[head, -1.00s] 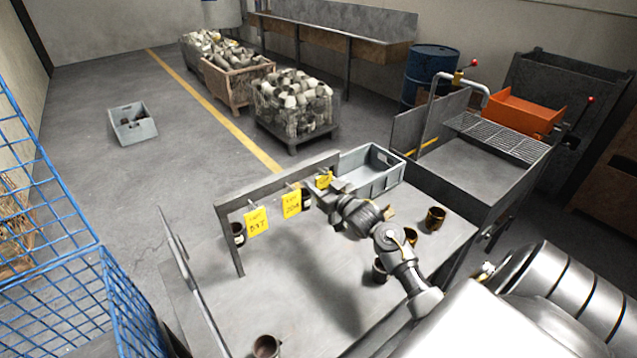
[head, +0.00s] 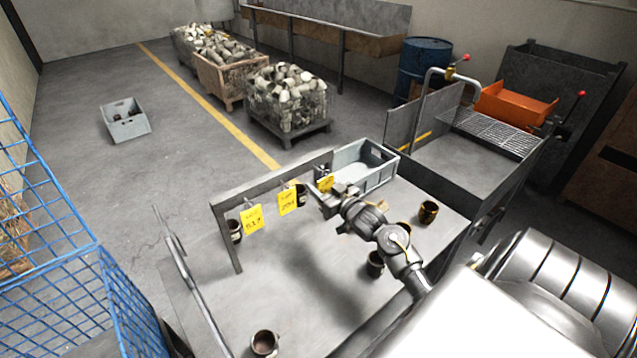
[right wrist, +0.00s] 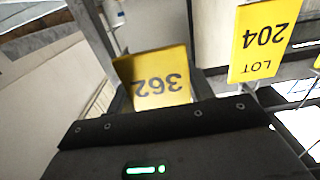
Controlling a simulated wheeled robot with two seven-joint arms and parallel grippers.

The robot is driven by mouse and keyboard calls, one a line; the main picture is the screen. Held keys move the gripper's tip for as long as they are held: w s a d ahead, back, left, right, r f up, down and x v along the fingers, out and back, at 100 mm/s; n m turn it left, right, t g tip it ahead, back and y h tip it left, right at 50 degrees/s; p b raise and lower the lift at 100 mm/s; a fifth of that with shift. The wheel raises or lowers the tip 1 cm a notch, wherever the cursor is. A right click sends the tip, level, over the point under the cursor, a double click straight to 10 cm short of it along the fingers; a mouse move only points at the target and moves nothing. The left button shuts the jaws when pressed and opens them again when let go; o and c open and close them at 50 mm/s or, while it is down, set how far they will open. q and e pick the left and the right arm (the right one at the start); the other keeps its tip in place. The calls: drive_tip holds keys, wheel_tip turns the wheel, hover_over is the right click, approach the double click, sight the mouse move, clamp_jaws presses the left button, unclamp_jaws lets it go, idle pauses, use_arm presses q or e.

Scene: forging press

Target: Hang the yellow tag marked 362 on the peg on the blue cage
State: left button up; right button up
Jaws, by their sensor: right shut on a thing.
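The yellow tag marked 362 (right wrist: 160,80) shows upside down in the right wrist view, between the fingers of my right gripper (right wrist: 160,98). In the head view the same tag (head: 326,183) is a small yellow patch at the right end of the grey rail, with my right gripper (head: 320,196) shut on it. I cannot tell whether it still touches its hook. The blue cage (head: 50,225) stands at the left edge of the head view. I cannot make out its peg. My left gripper is not in view.
Two other yellow tags, 204 (head: 287,200) and another (head: 252,219), hang from the grey rail (head: 270,182). Dark cups, one at the front (head: 264,343), stand on the grey table (head: 290,285). A grey bin (head: 365,165) stands behind. Open floor lies left of the table.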

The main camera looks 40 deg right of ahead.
drive_tip(key=shift+s+p, duration=0.35)
drive_tip(key=shift+s, duration=0.4)
drive_tip(key=s+f+p, duration=0.1)
drive_tip(key=s+f, duration=0.1)
drive_tip(key=s, duration=0.4)
idle(0.7)
drive_tip(key=shift+a, duration=0.2)
idle(1.4)
